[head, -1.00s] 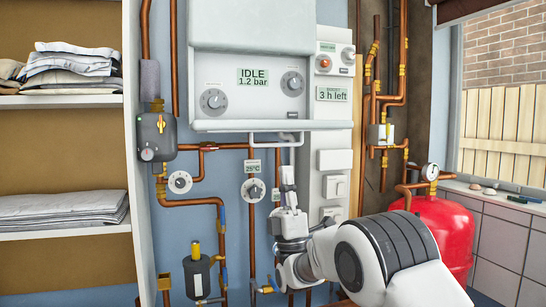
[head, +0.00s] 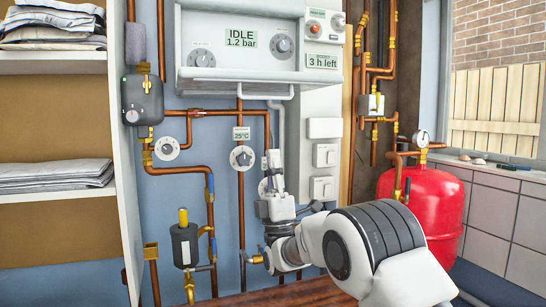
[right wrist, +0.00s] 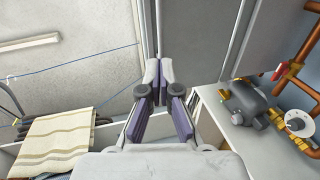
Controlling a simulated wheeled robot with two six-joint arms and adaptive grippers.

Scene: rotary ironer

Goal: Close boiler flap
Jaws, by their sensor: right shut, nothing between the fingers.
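The white boiler (head: 243,20) hangs on the blue wall, with a display reading IDLE, 1.2 bar and two grey knobs on its front. A pale flap (head: 240,74) juts out like a ledge along the boiler's bottom edge; it looks open. My right gripper (head: 272,160) points up, below the flap and apart from it, in front of the pipes. In the right wrist view its fingers (right wrist: 158,72) are together with nothing between them. The flap cannot be made out in that view. My left gripper is not in view.
Copper pipes with a thermostat dial (head: 242,157) run down the wall. A white control panel (head: 323,60) stands right of the boiler. A red tank (head: 425,205) is at the right, shelves with folded linen (head: 55,174) at the left. A wooden surface (head: 290,294) lies below.

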